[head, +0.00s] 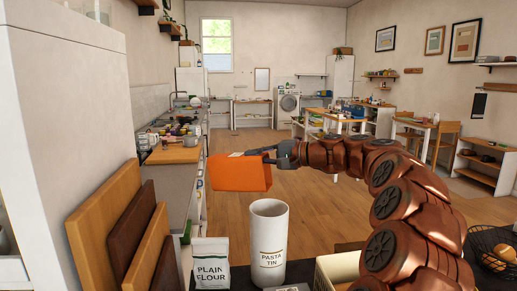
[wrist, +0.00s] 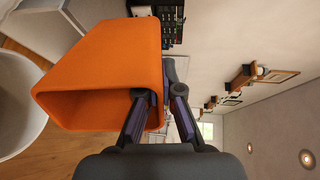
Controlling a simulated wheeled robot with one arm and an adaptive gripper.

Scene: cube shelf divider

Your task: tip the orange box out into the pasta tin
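The orange box (head: 240,173) is held up in the air in the head view, lying roughly level, a little above and left of the pasta tin. My gripper (head: 272,156) is shut on the box's wall at its right end. In the wrist view the orange box (wrist: 105,70) shows an open end facing the camera, with one finger of my gripper (wrist: 160,105) inside and one outside. The part of the inside that shows looks empty; the deeper part is hidden. The pasta tin (head: 268,245), a tall white cylinder labelled PASTA TIN, stands upright below; its contents cannot be seen.
A plain flour bag (head: 210,265) stands just left of the tin. Brown boards (head: 115,225) lean at the left. A light crate (head: 338,268) is right of the tin, and a wire basket (head: 492,248) with fruit is at far right.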

